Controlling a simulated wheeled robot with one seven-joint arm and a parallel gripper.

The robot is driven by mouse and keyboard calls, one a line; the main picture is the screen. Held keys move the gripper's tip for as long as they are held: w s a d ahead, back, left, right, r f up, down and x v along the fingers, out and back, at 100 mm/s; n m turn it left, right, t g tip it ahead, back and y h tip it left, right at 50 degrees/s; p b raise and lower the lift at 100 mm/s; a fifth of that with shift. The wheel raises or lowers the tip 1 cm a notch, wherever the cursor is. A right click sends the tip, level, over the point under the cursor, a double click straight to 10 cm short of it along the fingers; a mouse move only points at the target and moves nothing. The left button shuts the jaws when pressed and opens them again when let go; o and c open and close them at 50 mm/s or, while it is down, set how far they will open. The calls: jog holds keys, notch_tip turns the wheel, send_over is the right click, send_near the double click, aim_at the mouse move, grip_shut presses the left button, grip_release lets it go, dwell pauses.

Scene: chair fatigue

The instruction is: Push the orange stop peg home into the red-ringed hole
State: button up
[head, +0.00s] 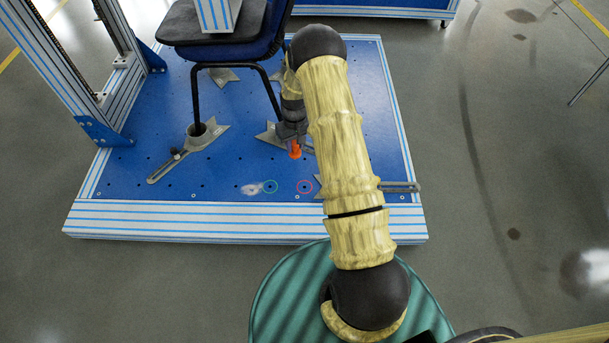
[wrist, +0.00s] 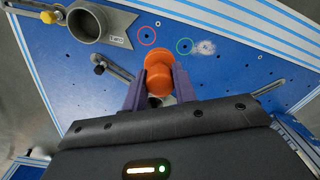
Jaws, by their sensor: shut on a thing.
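My gripper (head: 293,143) is shut on the orange stop peg (head: 295,151) and holds it above the blue hole plate. In the wrist view the peg (wrist: 158,70) sits between the two purple-grey fingers (wrist: 158,85). The red-ringed hole (head: 305,187) is in the plate, in front of the peg toward the near edge; it also shows in the wrist view (wrist: 147,36), up and left of the peg. The peg is apart from the hole. The peg's lower end is not clearly seen.
A green-ringed hole (head: 270,187) lies left of the red one, beside a pale scuff (head: 251,189). Grey clamps (head: 208,133) hold the chair legs. A black chair (head: 215,30) stands behind. A clamp cup (wrist: 90,22) is near the red ring in the wrist view.

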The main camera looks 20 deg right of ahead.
jog(key=w+d+f+b, duration=0.1)
jog(key=d+f+b, duration=0.1)
jog(key=f+b, duration=0.7)
jog(key=w+d+f+b, duration=0.2)
jog(key=f+b, duration=0.7)
jog(key=f, duration=0.1)
jog(key=shift+d+f+b, duration=0.3)
jog(key=shift+d+b, duration=0.05)
jog(key=shift+r+p, duration=0.1)
jog(key=shift+p, duration=0.4)
notch_tip(320, 180, down, 6)
jog(key=b, duration=0.2)
jog(key=shift+b, duration=0.35)
jog(key=shift+p, duration=0.75)
dwell(0.6)
jog(key=shift+f+b, duration=1.05)
jog(key=shift+f, duration=1)
jog(key=o, duration=1)
jog(key=shift+r, duration=0.15)
